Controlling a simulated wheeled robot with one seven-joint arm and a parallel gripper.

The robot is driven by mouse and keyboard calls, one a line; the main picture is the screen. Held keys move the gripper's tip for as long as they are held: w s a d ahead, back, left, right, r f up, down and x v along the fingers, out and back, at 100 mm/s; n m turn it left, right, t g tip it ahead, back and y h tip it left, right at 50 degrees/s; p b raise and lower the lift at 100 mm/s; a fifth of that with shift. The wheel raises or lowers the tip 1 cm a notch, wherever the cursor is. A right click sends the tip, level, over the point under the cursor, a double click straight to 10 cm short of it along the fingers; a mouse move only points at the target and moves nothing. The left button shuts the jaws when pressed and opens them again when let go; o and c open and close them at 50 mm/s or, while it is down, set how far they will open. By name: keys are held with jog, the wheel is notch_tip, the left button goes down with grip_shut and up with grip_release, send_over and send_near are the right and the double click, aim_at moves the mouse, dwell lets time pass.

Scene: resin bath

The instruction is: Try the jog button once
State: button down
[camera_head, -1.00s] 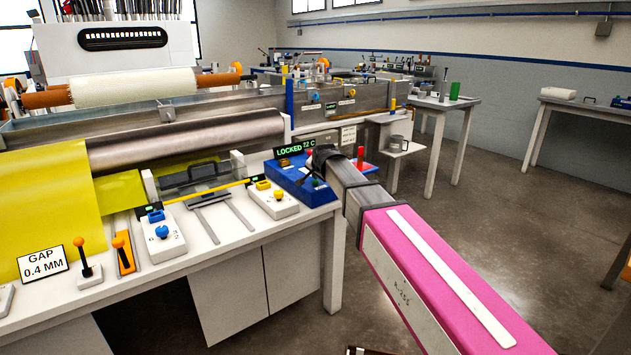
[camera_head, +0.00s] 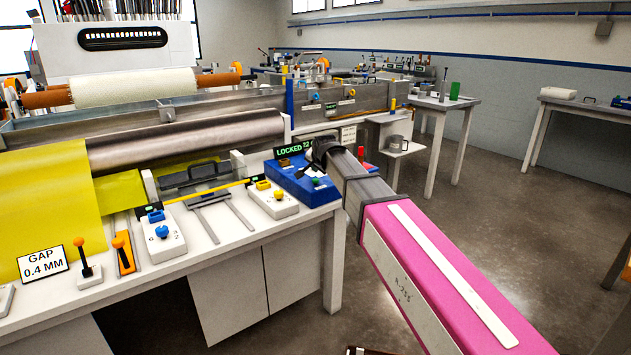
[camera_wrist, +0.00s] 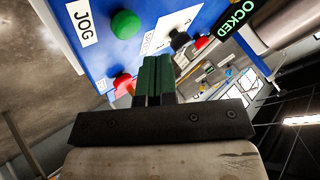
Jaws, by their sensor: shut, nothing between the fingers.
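The blue control box (camera_head: 296,185) stands at the right end of the white bench. In the wrist view the box face (camera_wrist: 95,62) carries a white JOG label (camera_wrist: 82,22) beside a round green button (camera_wrist: 125,24). The button stands out from the face. My gripper (camera_wrist: 158,62) is shut and empty. Its dark green fingers appear below and right of the green button, and I see no contact with it. In the head view my wrist hangs over the box's right side and hides part of its top and the fingertips.
A red button (camera_wrist: 122,82) sits left of my fingers, with a black knob (camera_wrist: 180,40) and another red button (camera_wrist: 201,42) to the right. The LOCKED display (camera_head: 293,148) stands behind the box. A white switch block (camera_head: 272,200) is at its left.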

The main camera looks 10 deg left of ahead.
aim_at(317, 179)
jog(key=shift+r, duration=1.9)
jog(key=s+d+f+n+g+h, duration=0.1)
jog(key=s+d+f+g, duration=0.15)
jog(key=d+f, duration=0.85)
jog(key=s+d+f+n+g+h, duration=0.15)
jog(key=s+d+f, duration=0.25)
jog(key=d+f, duration=0.7)
jog(key=s+d+f+g, duration=0.1)
jog(key=s+d+f, duration=0.2)
jog(key=s+d, duration=0.3)
jog(key=s+d+f+n+g+h, duration=0.1)
jog(key=s+d+f+g, duration=0.1)
jog(key=s+d+f, duration=0.2)
jog(key=s+d+f+g, duration=0.1)
jog(key=s+d+f, duration=0.3)
jog(key=s+d, duration=0.4)
jog(key=d, duration=0.3)
jog(key=shift+s+d, duration=0.15)
jog(key=shift+d, duration=0.25)
jog(key=shift+n, duration=0.25)
